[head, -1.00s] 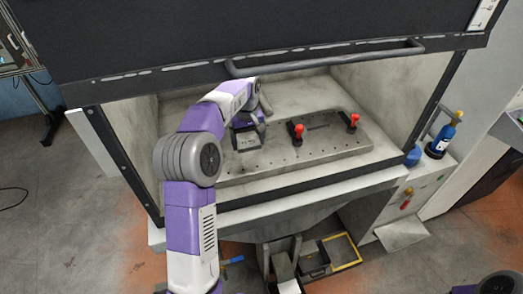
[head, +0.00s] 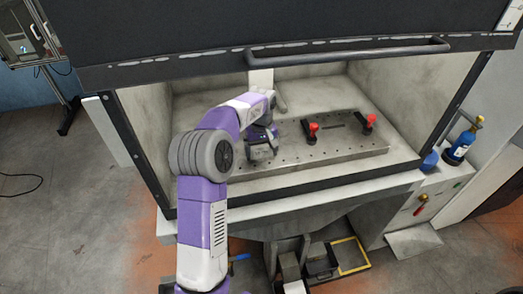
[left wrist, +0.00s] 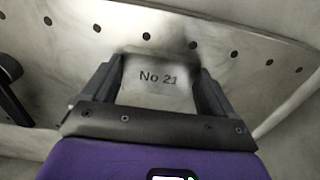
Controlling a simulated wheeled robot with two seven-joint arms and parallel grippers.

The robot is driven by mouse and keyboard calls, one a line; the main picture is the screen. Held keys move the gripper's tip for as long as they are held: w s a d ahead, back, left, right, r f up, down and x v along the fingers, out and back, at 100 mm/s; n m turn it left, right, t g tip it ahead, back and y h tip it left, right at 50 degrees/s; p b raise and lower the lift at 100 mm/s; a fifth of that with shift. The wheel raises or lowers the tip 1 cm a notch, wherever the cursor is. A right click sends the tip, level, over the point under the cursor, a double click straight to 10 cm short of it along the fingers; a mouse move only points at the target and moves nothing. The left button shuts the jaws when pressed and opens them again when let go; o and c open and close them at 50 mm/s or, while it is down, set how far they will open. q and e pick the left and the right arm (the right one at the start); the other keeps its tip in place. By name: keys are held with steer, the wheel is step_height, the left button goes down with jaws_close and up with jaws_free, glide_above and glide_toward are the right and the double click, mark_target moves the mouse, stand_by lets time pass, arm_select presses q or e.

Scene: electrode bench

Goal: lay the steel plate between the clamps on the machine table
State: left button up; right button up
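The steel plate (left wrist: 158,80), a light grey piece marked "No 21", sits between the fingers of my left gripper (left wrist: 155,90) in the left wrist view. The fingers appear to press on its two side edges. In the head view my left gripper (head: 262,152) is over the left part of the machine table (head: 345,150), left of the clamps. I cannot tell how far the plate is above the table. Two red-handled clamps stand on the table, the left clamp (head: 311,131) and the right clamp (head: 368,123). My right gripper is out of view.
The table lies inside a hood with side walls and a raised dark front with a handle bar (head: 350,52). The table has rows of holes. The table surface between the clamps looks clear apart from a dark mark.

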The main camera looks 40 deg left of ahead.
mark_target(261, 154)
arm_select(q)
steer(key=shift+o, duration=0.8)
steer(key=shift+r+p, duration=1)
steer(key=shift+r, duration=2.95)
